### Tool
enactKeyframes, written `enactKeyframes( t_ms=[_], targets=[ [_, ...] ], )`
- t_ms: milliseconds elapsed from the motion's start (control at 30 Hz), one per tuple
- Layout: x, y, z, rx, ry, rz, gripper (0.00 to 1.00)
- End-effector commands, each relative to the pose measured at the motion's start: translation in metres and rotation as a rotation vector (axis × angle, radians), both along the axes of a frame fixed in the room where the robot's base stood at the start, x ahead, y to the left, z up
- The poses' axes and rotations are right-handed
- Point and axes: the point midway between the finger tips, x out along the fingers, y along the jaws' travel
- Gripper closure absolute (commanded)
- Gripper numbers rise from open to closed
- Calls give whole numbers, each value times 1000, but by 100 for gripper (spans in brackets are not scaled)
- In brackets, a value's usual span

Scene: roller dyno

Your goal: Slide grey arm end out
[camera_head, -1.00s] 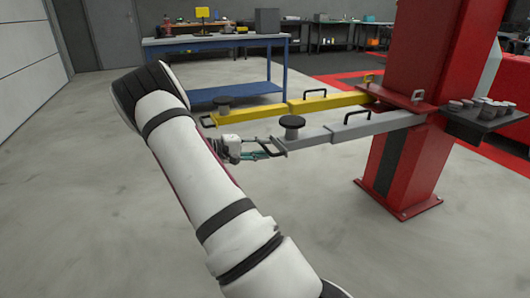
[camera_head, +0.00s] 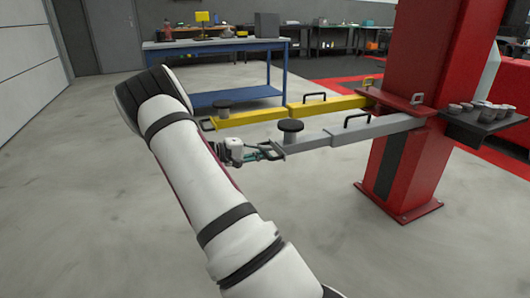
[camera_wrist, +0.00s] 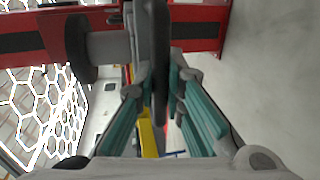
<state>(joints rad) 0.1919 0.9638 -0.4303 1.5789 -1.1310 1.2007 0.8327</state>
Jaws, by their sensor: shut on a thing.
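The grey lift arm (camera_head: 375,129) reaches left from the red column. Its narrower grey end (camera_head: 306,145) comes out of the wider sleeve and carries a round black pad (camera_head: 291,125). A black handle (camera_head: 271,151) is at the tip of this end. My gripper (camera_head: 262,154) is at that tip, with its fingers shut on the handle. In the wrist view the dark handle (camera_wrist: 160,60) stands upright between the teal-sided fingers (camera_wrist: 161,88). The pad (camera_wrist: 78,48) shows at upper left there.
A yellow arm (camera_head: 255,113) lies behind the grey one. The red column (camera_head: 410,165) stands at right, with a dark tray (camera_head: 482,122) of small cups. A blue workbench (camera_head: 220,95) is behind. The floor at left and front is clear.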

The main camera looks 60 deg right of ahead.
Motion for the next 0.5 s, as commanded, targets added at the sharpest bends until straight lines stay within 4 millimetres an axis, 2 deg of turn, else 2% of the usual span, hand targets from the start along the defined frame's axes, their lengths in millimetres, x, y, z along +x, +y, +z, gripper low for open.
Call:
enactKeyframes(
  t_ms=[500],
  targets=[
    [60, 97, 0, 2, -1, 5, 100]
  ],
)
